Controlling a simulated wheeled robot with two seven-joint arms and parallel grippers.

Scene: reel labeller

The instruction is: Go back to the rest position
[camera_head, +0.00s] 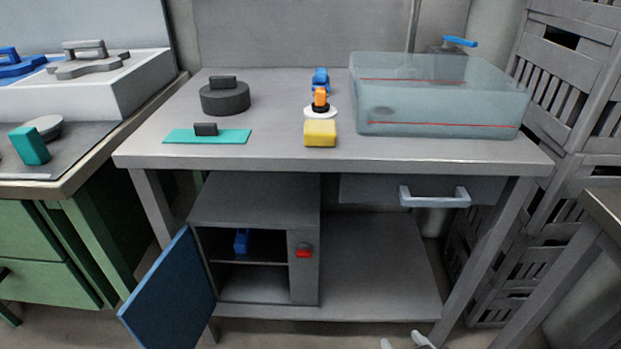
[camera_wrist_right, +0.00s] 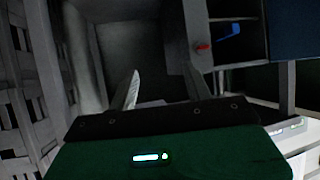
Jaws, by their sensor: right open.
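My right gripper (camera_head: 408,342) shows only as two pale fingertips at the bottom edge of the head view, low in front of the workbench (camera_head: 270,161). In the right wrist view my right gripper (camera_wrist_right: 165,92) has its two fingers spread, with nothing between them. It is apart from the bench and cabinet. My left gripper is not in view.
Under the bench, a grey cabinet (camera_head: 308,230) has its blue door (camera_head: 172,295) swung open to the left, with a blue item (camera_head: 241,241) inside. The drawer handle (camera_head: 434,197) juts forward. Crates (camera_head: 558,75) stand at right, a green cabinet (camera_head: 40,262) at left.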

